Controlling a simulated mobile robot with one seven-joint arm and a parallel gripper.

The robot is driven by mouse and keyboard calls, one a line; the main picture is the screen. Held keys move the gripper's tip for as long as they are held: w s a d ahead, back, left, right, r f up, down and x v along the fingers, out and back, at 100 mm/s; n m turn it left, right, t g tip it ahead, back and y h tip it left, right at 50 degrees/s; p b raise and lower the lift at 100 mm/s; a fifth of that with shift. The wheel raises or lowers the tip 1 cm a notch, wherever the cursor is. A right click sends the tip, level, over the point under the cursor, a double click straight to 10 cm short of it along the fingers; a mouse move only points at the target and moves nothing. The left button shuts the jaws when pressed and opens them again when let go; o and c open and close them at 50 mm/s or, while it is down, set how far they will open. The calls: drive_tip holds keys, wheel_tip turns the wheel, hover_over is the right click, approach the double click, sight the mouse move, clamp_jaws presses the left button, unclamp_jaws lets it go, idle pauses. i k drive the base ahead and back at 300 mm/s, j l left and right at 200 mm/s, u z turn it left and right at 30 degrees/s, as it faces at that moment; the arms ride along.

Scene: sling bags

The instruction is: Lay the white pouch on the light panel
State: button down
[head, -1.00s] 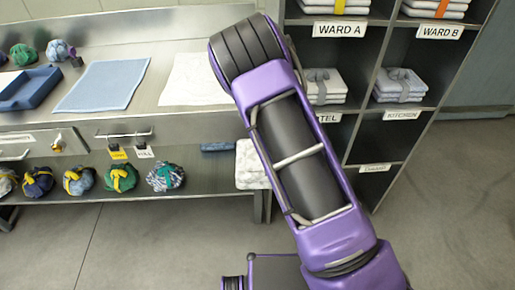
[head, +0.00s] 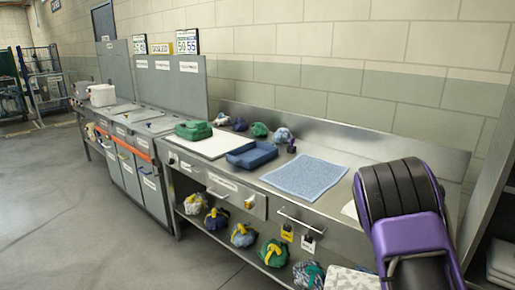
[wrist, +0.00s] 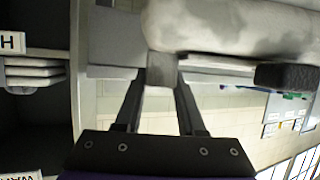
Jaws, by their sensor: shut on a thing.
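In the wrist view my gripper (wrist: 160,78) is shut on a whitish, soft-looking bundle (wrist: 235,28), which I take to be the white pouch. It fills the top right of that view and is cut off by the frame edge. The light panel (head: 216,146) looks like the flat white board on the steel counter, left of the blue tray. A green folded bag (head: 194,130) is at its back left edge.
Several tied bags, one green (head: 259,129), stand along the back. Tied bundles (head: 243,236) sit on the lower shelf. Grey bins (head: 125,160) stand left. Open floor lies in front.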

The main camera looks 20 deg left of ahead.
sight(217, 143)
drive_tip(key=u, duration=2.25)
drive_tip(key=i+u, duration=0.25)
drive_tip(key=i, duration=3.55)
drive_tip(key=i+z, duration=0.15)
drive_tip(key=z, duration=2)
